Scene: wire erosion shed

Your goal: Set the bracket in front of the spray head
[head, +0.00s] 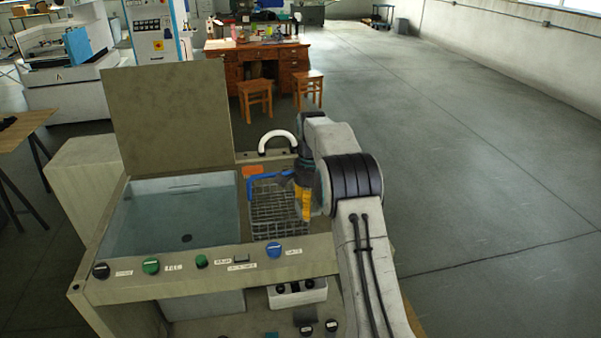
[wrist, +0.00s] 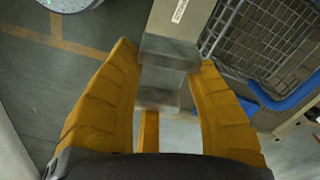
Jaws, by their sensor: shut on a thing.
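My gripper (head: 303,203) points down over the right side of the washing cabinet, beside the wire basket. In the wrist view its two yellow fingers (wrist: 168,98) are closed on a grey, stepped metal piece, which looks like the bracket (wrist: 168,54). The fingers and arm hide the bracket in the head view. A white curved tube (head: 278,137) rises at the cabinet's back edge, behind my gripper; I cannot tell whether it is the spray head, and no other spray head shows clearly.
The wire basket (head: 270,210) has a blue handle (head: 251,184) and also shows in the wrist view (wrist: 270,40). An open basin (head: 180,225) with a raised lid (head: 165,110) lies left. Knobs line the front panel (head: 215,278). Open floor (head: 480,180) lies right.

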